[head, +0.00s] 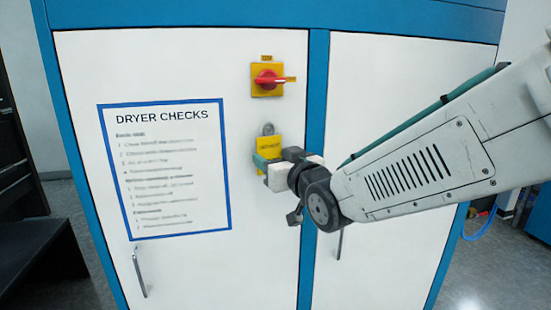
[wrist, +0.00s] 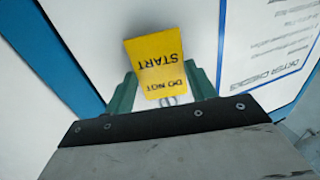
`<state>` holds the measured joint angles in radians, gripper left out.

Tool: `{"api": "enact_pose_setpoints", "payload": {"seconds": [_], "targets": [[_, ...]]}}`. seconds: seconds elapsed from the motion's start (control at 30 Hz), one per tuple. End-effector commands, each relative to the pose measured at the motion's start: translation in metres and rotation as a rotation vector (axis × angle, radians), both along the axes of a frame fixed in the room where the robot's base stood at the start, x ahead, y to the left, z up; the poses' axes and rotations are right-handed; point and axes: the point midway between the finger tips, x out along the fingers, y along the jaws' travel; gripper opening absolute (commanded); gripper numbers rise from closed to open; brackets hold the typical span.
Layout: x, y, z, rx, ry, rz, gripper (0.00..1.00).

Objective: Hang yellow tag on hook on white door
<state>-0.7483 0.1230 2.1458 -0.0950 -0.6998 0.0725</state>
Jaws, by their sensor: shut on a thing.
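The yellow tag (head: 268,146) is upright in front of the white door (head: 200,70). A small round grey metal piece (head: 268,129) shows just above it; I cannot tell whether this is the hook or the tag's ring, or whether they touch. My gripper (head: 261,163) is shut on the tag's lower part in the head view. In the wrist view, the tag (wrist: 156,62) shows upside down, reading "DO NOT START", between the green fingers (wrist: 163,78). A bit of metal ring (wrist: 170,101) shows at its "DO NOT" end.
A red rotary switch (head: 268,78) on a yellow plate is above the tag. A blue-framed "DRYER CHECKS" sheet (head: 165,170) is on the door to the left. A blue post (head: 316,90) separates the doors. A handle (head: 139,274) is low on the left door.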

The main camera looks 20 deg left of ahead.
Motion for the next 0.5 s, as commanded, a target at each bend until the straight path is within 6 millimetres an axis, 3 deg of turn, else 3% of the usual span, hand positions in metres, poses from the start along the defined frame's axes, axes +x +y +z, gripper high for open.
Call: {"api": "enact_pose_setpoints", "payload": {"seconds": [0.43, 0.47, 0.5], "targets": [[-0.0002, -0.0001, 0.0002, 0.0, 0.0, 0.0, 0.34], [-0.0002, -0.0001, 0.0002, 0.0, 0.0, 0.0, 0.64], [-0.0002, -0.0001, 0.0002, 0.0, 0.0, 0.0, 0.75]]}}
